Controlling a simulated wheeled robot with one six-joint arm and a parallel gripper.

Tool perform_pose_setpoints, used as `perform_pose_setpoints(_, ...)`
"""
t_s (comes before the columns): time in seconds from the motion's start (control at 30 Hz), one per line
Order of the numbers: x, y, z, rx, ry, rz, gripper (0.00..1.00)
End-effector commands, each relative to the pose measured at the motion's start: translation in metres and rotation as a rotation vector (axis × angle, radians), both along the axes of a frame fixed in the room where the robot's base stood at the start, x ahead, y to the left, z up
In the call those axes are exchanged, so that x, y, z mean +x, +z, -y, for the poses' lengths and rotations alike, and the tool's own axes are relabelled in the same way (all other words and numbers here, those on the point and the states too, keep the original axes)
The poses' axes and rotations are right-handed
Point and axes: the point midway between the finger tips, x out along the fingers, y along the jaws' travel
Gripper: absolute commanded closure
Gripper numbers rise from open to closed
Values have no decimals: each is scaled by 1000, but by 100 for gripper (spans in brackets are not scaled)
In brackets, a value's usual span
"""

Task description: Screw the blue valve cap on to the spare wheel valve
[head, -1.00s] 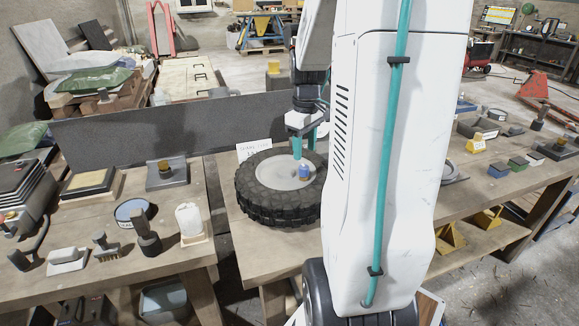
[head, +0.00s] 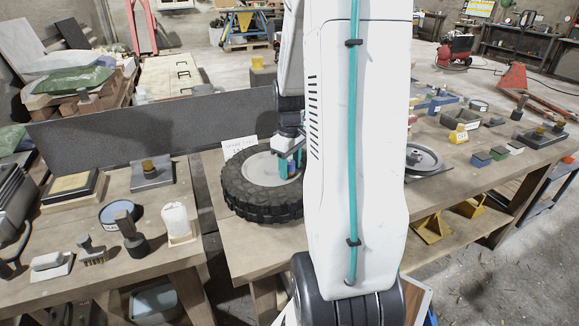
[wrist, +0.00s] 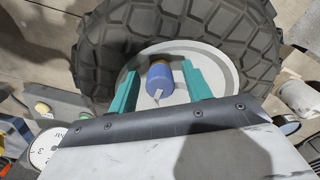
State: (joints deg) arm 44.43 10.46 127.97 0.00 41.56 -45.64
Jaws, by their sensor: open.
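The spare wheel (head: 235,187) lies flat on the bench, with a black treaded tyre and a pale grey disc; the wrist view shows its disc too (wrist: 213,62). The blue valve cap (wrist: 160,78) sits over the disc, and a small pale tab shows at its near side. The valve itself is hidden, so I cannot tell how the cap is seated. My gripper (wrist: 160,85) is open, with one teal finger on each side of the cap and gaps visible. In the head view my gripper (head: 290,166) is low over the disc, partly hidden by my arm.
A white lettered card (head: 238,147) stands behind the tyre, in front of a dark grey panel (head: 150,122). The left bench holds a white candle-like block (head: 175,222), a brush (head: 92,250) and a round dial (head: 116,212). The right bench holds a metal disc (head: 424,157) and small blocks.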

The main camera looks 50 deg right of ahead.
Motion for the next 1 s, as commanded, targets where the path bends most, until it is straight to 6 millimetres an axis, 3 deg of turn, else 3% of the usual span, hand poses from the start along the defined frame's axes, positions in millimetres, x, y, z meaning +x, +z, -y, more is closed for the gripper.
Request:
perform_pose_setpoints(0.23,0,0,0,0,84,0,51)
perform_pose_setpoints(0.5,0,0,0,0,499,0,51)
perform_pose_setpoints(0.53,0,0,0,0,524,0,54)
perform_pose_setpoints(0.7,0,0,0,0,513,0,100)
perform_pose_setpoints(1.0,0,-3,0,1,512,0,100)
